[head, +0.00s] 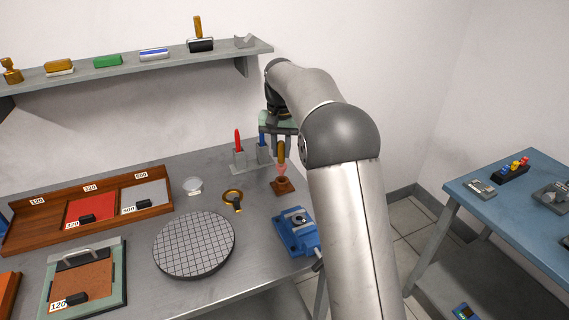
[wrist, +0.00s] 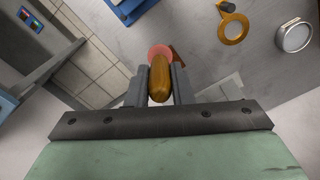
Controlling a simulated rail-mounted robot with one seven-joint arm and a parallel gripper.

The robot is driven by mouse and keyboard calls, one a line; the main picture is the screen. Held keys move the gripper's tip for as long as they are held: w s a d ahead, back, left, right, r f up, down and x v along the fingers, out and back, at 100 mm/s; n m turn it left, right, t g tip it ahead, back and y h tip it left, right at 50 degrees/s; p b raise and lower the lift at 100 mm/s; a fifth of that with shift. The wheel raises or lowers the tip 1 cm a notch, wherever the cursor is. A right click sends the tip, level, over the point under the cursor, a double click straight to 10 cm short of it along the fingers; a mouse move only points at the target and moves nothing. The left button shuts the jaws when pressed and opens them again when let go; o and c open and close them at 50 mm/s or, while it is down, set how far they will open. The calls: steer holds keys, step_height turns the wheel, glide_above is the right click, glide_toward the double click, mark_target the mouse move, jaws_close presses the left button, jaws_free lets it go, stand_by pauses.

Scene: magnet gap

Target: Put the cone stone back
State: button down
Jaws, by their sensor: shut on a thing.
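The cone stone has an amber-brown handle (head: 281,153) and a pink stone end (head: 282,169). My gripper (head: 280,145) is shut on the handle, with the pink end pointing down. In the wrist view the handle (wrist: 160,78) lies between the two fingers of my gripper (wrist: 161,85), with the pink disc-like end (wrist: 159,53) beyond it. A small brown wooden holder (head: 283,187) is directly below the stone on the bench. The pink end is at or just above its top; I cannot tell whether it is inside. The holder is mostly hidden in the wrist view.
A blue vise (head: 296,232) stands in front of the holder. A brass ring magnifier (head: 233,198) lies to the left. Red (head: 238,147) and blue (head: 263,148) upright tools stand behind on a grey base. A round gridded plate (head: 194,244) lies front left.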

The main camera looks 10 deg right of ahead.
steer(key=w+d+f+p, duration=0.1)
steer(key=w+f+p, duration=0.2)
steer(key=w+f, duration=0.5)
steer(key=shift+w+d+f, duration=0.25)
steer(key=shift+d+f, duration=0.15)
steer(key=shift+f, duration=0.9)
steer(key=shift+f, duration=0.3)
steer(key=c, duration=1.3)
jaws_free()
